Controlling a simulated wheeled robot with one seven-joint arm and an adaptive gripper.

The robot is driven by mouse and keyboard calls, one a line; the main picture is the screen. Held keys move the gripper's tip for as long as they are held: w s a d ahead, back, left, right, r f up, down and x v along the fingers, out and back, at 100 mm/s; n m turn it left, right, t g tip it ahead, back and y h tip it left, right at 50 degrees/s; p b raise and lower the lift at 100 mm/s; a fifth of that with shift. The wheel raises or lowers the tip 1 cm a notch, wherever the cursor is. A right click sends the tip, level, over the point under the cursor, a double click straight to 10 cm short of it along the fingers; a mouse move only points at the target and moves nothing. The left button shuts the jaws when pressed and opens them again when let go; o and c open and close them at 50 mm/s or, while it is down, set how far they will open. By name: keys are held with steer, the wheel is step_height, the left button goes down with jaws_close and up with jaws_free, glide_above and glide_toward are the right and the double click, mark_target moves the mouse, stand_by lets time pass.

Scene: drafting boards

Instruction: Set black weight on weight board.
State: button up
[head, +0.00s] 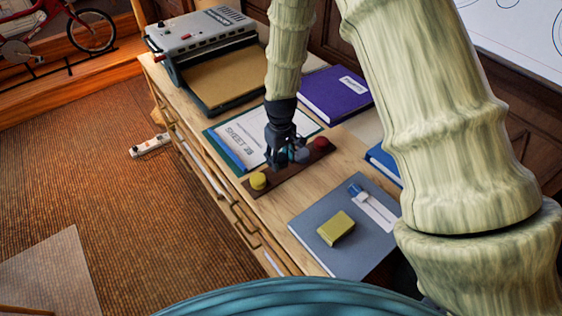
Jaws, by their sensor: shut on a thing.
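The weight board (283,174) is a long, narrow dark brown strip lying on the wooden desk. A yellow weight (258,181) sits at its near-left end and a red weight (321,144) at its far-right end. A grey-blue round piece (302,155) shows just right of my fingers, on or over the board. My gripper (281,158) points down over the middle of the board, between the yellow and red weights. It is shut on a dark thing, taken as the black weight, which blends with the dark fingers. Whether it touches the board cannot be told.
A blue-grey folder (316,255) with a yellow-green block (336,228) lies in front right. A certificate sheet (240,137) lies behind left, a purple book (335,93) behind right. A grey binding machine (205,45) stands at the desk's far end.

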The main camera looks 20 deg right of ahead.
mark_target(281, 164)
steer(key=shift+w+d, duration=0.2)
steer(key=shift+w, duration=0.05)
steer(key=shift+f+p, duration=0.65)
steer(key=shift+f, duration=1.1)
steer(key=shift+f, duration=0.15)
steer(key=o, duration=1.4)
steer(key=shift+c, duration=0.2)
steer(key=shift+s, duration=0.1)
steer(key=shift+r+b, duration=1.4)
steer(key=shift+r, duration=4.7)
